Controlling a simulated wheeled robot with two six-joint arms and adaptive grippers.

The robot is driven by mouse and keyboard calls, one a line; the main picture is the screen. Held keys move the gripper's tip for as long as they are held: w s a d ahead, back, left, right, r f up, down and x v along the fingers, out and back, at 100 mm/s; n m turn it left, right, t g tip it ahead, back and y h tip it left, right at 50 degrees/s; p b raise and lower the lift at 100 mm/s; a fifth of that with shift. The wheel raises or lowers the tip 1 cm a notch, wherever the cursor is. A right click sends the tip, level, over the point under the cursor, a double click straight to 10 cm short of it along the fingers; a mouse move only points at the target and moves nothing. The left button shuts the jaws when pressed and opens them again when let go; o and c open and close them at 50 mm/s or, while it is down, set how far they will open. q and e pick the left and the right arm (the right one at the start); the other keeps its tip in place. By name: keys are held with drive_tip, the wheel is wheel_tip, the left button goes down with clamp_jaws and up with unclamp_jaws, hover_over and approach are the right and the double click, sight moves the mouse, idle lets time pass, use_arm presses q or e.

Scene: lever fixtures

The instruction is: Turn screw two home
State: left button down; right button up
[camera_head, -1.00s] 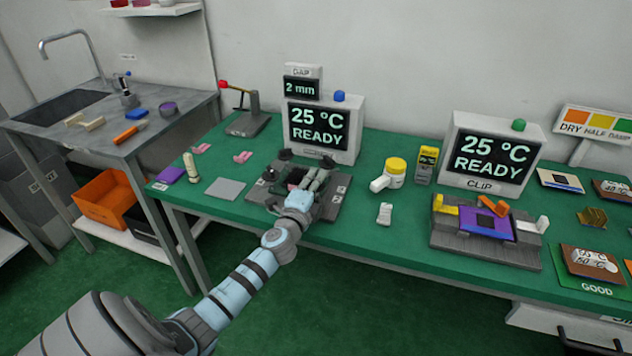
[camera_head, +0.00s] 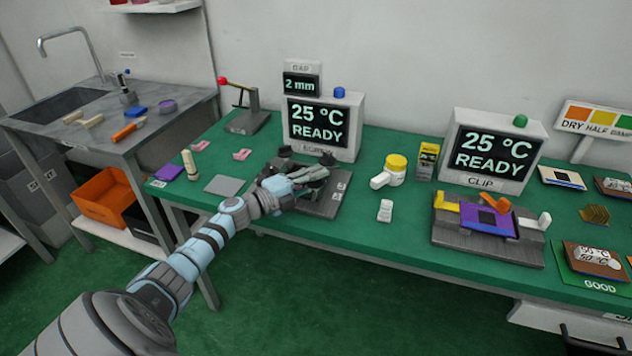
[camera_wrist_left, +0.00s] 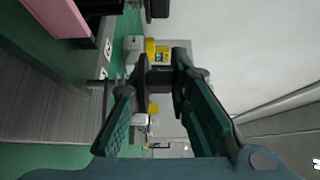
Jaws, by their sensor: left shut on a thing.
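My left gripper (camera_head: 318,172) reaches from the left over the dark screw fixture (camera_head: 322,205) in front of the left display. In the left wrist view my left gripper (camera_wrist_left: 155,76) has its two fingers closed on a dark screw knob (camera_wrist_left: 160,77). In the head view a dark knob (camera_head: 327,158) shows at the fingertips, at the fixture's back right. Another dark knob (camera_head: 284,152) stands at the back left. The front left of the fixture is hidden by my arm. I cannot read the number of the held screw. My right gripper is not in view.
The left display (camera_head: 318,124) reads 25 °C READY, with a 2 mm gap display (camera_head: 301,84) above it. A white-and-yellow jar (camera_head: 396,170) stands right of the fixture. A grey plate (camera_head: 222,185) lies to its left. A second fixture (camera_head: 485,245) is further right.

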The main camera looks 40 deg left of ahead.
use_arm(q)
drive_tip(key=shift+m+h, duration=0.4)
drive_tip(key=shift+h, duration=0.1)
drive_tip(key=c, duration=1.8)
unclamp_jaws()
drive_tip(key=shift+o, duration=0.2)
drive_tip(key=v, duration=1.1)
drive_tip(key=shift+s+a, duration=0.15)
drive_tip(key=shift+s, duration=0.2)
drive_tip(key=shift+s+a+r, duration=0.1)
drive_tip(key=shift+o, duration=0.4)
